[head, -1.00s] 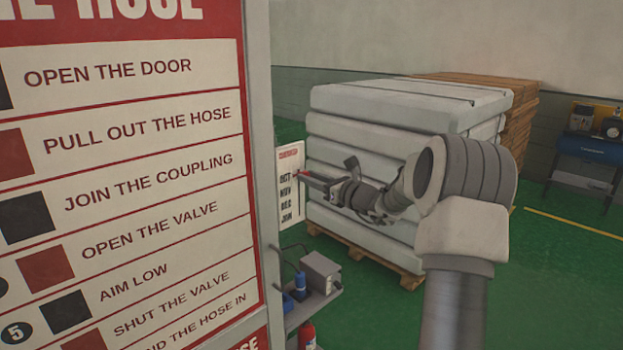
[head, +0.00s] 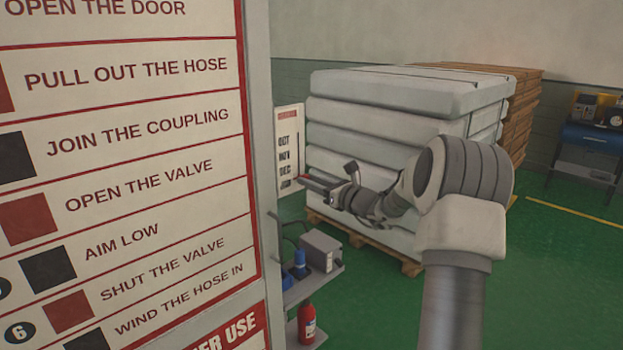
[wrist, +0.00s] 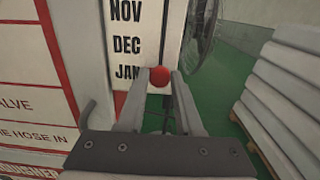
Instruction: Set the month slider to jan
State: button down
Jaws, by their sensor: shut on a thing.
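The month slider is a narrow white panel (head: 290,128) with a red header and black month labels reading OCT, NOV, DEC and JAN from top to bottom. In the wrist view its lower part shows NOV, DEC and JAN (wrist: 126,72). A red round knob (wrist: 160,76) sits between my fingertips, level with the JAN label and just right of it. My gripper (head: 309,181) is shut on this knob at the lower part of the panel.
A large red and white hose instruction board (head: 130,160) stands close on the left. A wrapped white mattress stack (head: 400,115) on a pallet is behind my arm. Below the panel are a shelf with a grey box (head: 321,250) and a red extinguisher (head: 307,324). Green floor is open at right.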

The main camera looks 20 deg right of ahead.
jog(key=shift+f, duration=0.75)
jog(key=shift+s+f, duration=0.1)
jog(key=c, duration=0.6)
grip_release()
jog(key=b+v, duration=0.1)
jog(key=v, duration=1.6)
jog(key=shift+s+r, duration=0.15)
jog(key=shift+r, duration=0.05)
